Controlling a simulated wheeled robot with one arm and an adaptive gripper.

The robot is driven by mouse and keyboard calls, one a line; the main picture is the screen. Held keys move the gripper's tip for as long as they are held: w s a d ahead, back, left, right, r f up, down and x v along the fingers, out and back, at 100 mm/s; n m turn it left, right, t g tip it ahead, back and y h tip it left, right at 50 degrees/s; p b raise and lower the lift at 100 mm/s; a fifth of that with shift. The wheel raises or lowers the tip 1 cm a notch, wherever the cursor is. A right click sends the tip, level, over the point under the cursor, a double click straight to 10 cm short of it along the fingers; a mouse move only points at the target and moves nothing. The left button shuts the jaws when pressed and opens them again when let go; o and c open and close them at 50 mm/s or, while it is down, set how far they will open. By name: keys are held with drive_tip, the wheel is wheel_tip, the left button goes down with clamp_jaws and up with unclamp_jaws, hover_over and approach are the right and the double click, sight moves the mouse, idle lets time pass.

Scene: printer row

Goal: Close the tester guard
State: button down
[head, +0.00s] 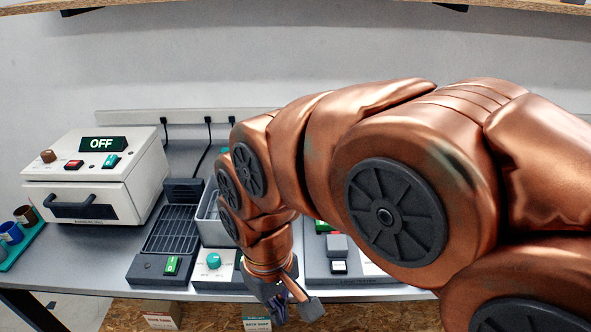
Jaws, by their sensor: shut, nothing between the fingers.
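I cannot make out a tester guard for certain; my copper arm covers much of the bench's middle and right. A low grey unit (316,268) with a grey block and a black-and-white switch shows partly behind my wrist, and I cannot tell whether it is the tester. My gripper (285,306) points down at the bench's front edge, in front of and left of that unit. It is shut and empty, and holds nothing that I can see.
A white oven-like box (98,178) reading OFF stands at the left. Beside it are a black grille unit (170,235) and a unit with a teal knob (213,261). A teal cup tray (22,247) sits far left. A power strip (180,117) runs behind.

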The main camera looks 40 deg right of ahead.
drive_tip(key=w+d+r+t+b, duration=0.2)
drive_tip(key=w+d, duration=0.4)
drive_tip(key=w, duration=0.3)
drive_tip(key=w+d+r+t+b, duration=0.1)
drive_tip(key=w+d+r+b, duration=0.1)
drive_tip(key=w+d, duration=0.5)
drive_tip(key=w+d+r+m+t+b, duration=0.1)
drive_tip(key=w+d+m, duration=0.1)
drive_tip(key=w+d, duration=0.65)
drive_tip(key=d+t+h+b, duration=0.1)
drive_tip(key=d+b, duration=0.1)
drive_tip(key=d, duration=1.2)
drive_tip(key=shift+m, duration=0.3)
drive_tip(key=shift+s+f+p, duration=0.2)
drive_tip(key=shift+f+p, duration=0.55)
drive_tip(key=shift+f, duration=1.4)
drive_tip(key=shift+s+f+p, duration=0.2)
drive_tip(key=shift+f+p, duration=0.5)
drive_tip(key=shift+f, duration=1.45)
